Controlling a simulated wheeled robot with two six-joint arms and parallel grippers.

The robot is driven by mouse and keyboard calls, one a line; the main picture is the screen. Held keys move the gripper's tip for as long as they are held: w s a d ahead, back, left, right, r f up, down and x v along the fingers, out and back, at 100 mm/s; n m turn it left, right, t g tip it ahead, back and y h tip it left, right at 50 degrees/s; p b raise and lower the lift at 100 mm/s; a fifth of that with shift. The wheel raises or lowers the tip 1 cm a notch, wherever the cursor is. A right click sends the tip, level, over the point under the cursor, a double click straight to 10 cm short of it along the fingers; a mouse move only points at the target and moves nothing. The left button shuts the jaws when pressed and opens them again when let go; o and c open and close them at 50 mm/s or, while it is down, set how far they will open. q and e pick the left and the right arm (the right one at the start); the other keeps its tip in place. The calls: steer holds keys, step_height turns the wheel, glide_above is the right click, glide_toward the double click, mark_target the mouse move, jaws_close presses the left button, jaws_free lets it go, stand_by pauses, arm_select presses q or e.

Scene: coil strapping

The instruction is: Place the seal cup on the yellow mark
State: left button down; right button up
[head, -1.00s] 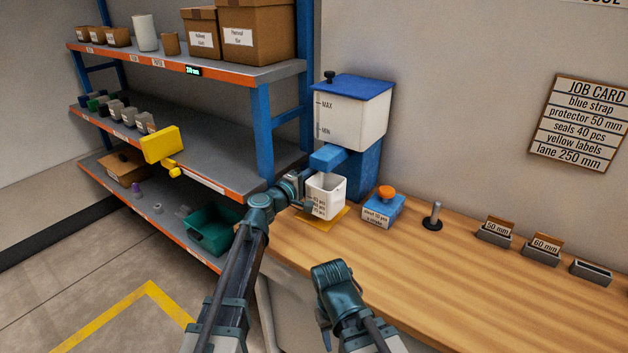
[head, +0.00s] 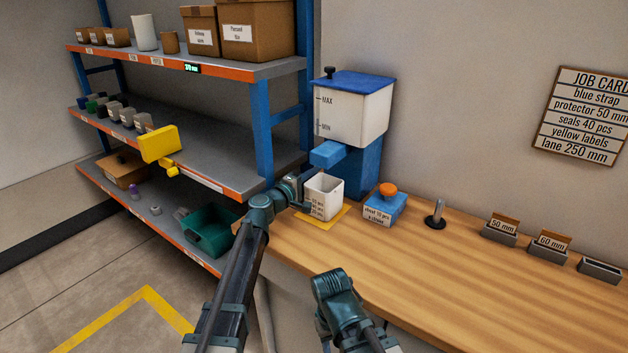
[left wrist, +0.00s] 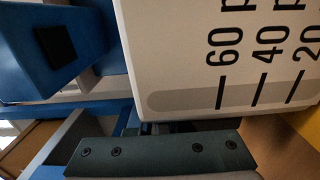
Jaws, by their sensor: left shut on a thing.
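The white seal cup (head: 326,199) is upright on or just above the yellow mark (head: 340,217) on the bench, below the blue dispenser spout; I cannot tell whether its base touches. My left gripper (head: 305,190) is at the cup's left side, shut on it. In the left wrist view the cup (left wrist: 225,50) fills the upper right, with lines marked 60, 40 and 20, and one dark finger (left wrist: 160,152) lies along it. My right arm ends at the bottom middle of the head view; its fingertips are not clear.
The dispenser (head: 352,115) with MAX and MIN lines stands behind the cup. A blue box with an orange button (head: 386,205) and a metal post (head: 437,215) stand to the right. A shelf rack (head: 190,150) is at the left. The bench front (head: 450,270) is clear.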

arm_select(q)
steer(key=shift+f, duration=0.15)
steer(key=c, duration=0.8)
jaws_free()
steer(key=shift+c, duration=0.2)
steer(key=shift+r, duration=0.2)
steer(key=shift+s+a, duration=0.15)
steer(key=shift+s, duration=0.05)
steer(key=v, duration=1.1)
steer(key=shift+s+a, duration=0.2)
